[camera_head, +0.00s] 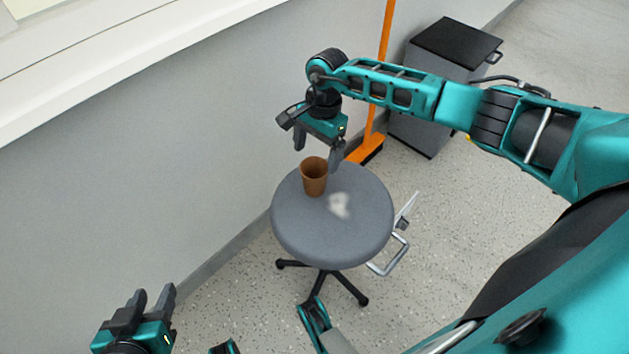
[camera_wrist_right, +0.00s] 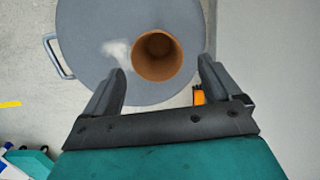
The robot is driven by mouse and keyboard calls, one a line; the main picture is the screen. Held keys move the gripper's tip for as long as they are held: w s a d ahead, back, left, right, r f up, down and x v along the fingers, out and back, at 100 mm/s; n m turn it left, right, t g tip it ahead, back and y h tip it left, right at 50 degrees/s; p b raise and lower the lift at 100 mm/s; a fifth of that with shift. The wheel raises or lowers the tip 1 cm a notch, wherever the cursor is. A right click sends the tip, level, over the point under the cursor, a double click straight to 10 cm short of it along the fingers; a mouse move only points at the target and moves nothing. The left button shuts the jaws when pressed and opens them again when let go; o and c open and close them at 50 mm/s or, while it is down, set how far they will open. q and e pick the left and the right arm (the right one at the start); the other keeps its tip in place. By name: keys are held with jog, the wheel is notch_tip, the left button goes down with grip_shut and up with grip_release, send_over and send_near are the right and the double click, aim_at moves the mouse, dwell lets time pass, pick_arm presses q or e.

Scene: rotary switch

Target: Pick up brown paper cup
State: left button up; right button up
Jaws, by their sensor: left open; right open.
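A brown paper cup (camera_head: 314,177) stands upright on the round grey stool seat (camera_head: 330,240), towards its back left edge. My right gripper (camera_head: 318,152) is open and empty above the cup, with its fingers pointing down. In the right wrist view the cup (camera_wrist_right: 157,56) shows its open mouth, between and just beyond the two fingertips (camera_wrist_right: 162,66). The fingers do not appear to touch it. My left gripper (camera_head: 155,297) is open and empty at the lower left, far from the stool.
A whitish blurry patch (camera_head: 339,205) lies on the seat beside the cup. A grey wall (camera_head: 150,140) runs behind the stool. An orange broom (camera_head: 376,100) and a grey bin with a black lid (camera_head: 455,45) stand behind. A metal handle (camera_head: 395,255) sits at the stool's right.

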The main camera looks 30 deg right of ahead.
aim_at(315, 168)
jog(key=f, duration=0.1)
jog(key=f+b, duration=0.1)
jog(key=f, duration=0.1)
jog(key=a+f, duration=0.1)
jog(key=f, duration=0.1)
jog(key=shift+s+b, duration=0.3)
jog(key=shift+s, duration=0.1)
jog(key=shift+r, duration=0.1)
jog(key=shift+c, duration=0.4)
jog(key=c, duration=0.9)
